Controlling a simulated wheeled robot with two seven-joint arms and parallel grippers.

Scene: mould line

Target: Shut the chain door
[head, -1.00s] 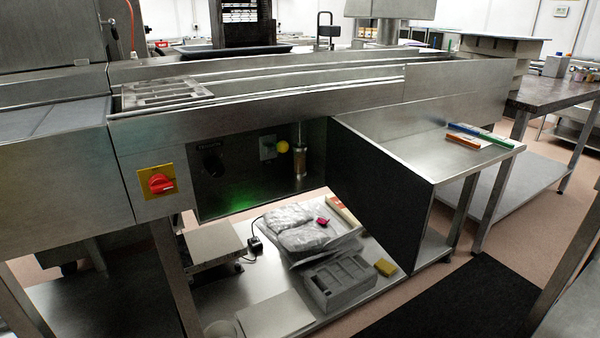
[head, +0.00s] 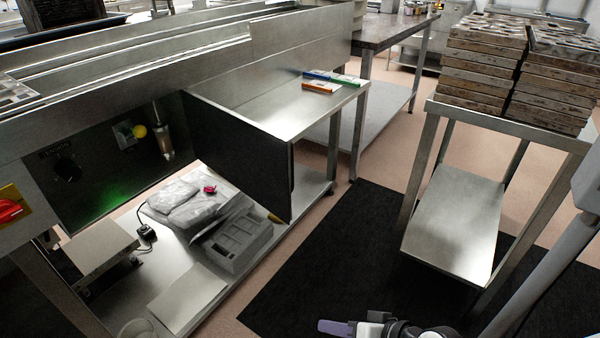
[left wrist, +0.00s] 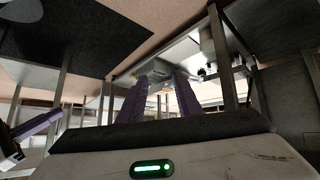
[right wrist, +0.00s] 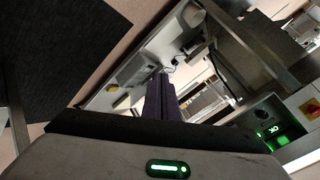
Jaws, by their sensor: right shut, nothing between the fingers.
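The chain door (head: 240,150) is a dark flat panel. It stands open, swung outward from the right side of the machine's compartment (head: 100,160), where a green glow shows. My right gripper (head: 325,327) is at the bottom edge of the head view, well in front of the door and apart from it. In the right wrist view its purple fingers (right wrist: 161,95) are together and empty. My left gripper (left wrist: 158,95) shows in the left wrist view with its purple fingers apart and nothing between them. It is not seen in the head view.
A low shelf under the machine holds bags, a grey block (head: 236,240) and a scale-like box (head: 100,248). A steel side table (head: 270,115) stands behind the door. A stand (head: 450,115) with stacked moulds is at right. A black mat (head: 330,260) lies on open floor.

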